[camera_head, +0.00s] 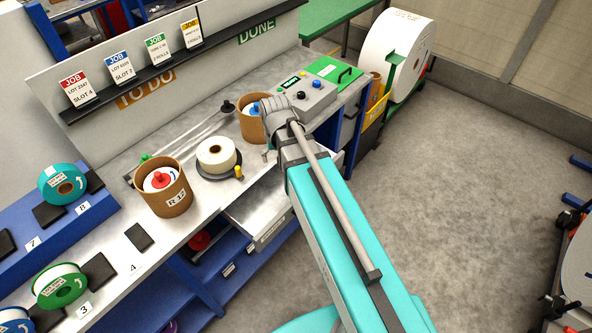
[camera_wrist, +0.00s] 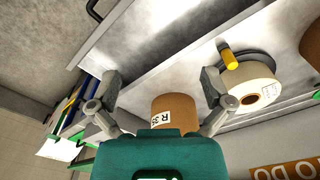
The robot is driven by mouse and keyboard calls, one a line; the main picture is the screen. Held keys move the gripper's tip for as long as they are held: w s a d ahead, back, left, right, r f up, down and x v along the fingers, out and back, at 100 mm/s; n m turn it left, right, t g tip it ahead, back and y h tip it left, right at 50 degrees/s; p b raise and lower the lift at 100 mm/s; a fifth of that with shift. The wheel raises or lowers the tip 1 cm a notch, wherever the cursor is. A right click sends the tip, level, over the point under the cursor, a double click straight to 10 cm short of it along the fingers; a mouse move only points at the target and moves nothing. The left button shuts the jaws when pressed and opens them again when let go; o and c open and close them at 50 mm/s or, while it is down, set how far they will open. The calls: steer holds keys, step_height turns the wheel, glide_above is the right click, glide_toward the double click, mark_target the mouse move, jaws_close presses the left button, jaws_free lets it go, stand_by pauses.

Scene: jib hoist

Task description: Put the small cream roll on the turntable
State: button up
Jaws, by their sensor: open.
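A cream roll (camera_head: 216,154) with a brown core lies flat on the dark round turntable (camera_head: 212,173) on the bench. The roll also shows at the right of the wrist view (camera_wrist: 252,92), with the turntable's rim (camera_wrist: 264,58) and yellow knob (camera_wrist: 231,61) beside it. My gripper (camera_wrist: 160,82) is open and empty. In the wrist view, its fingers are spread in front of the cardboard tub marked R 35 (camera_wrist: 175,108), to the left of the roll and apart from it. In the head view, my wrist hides most of the fingers and part of that tub (camera_head: 248,129).
A cardboard tub marked R 12 (camera_head: 166,198) with a red-knobbed lid stands left of the turntable. A grey control box (camera_head: 302,95) is behind my wrist. An open drawer (camera_head: 262,214) juts from the bench front.

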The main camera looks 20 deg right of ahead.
steer(key=s+d, duration=0.3)
steer(key=s, duration=0.3)
steer(key=shift+s+d+n, duration=0.3)
steer(key=shift+s, duration=0.1)
stand_by(0.4)
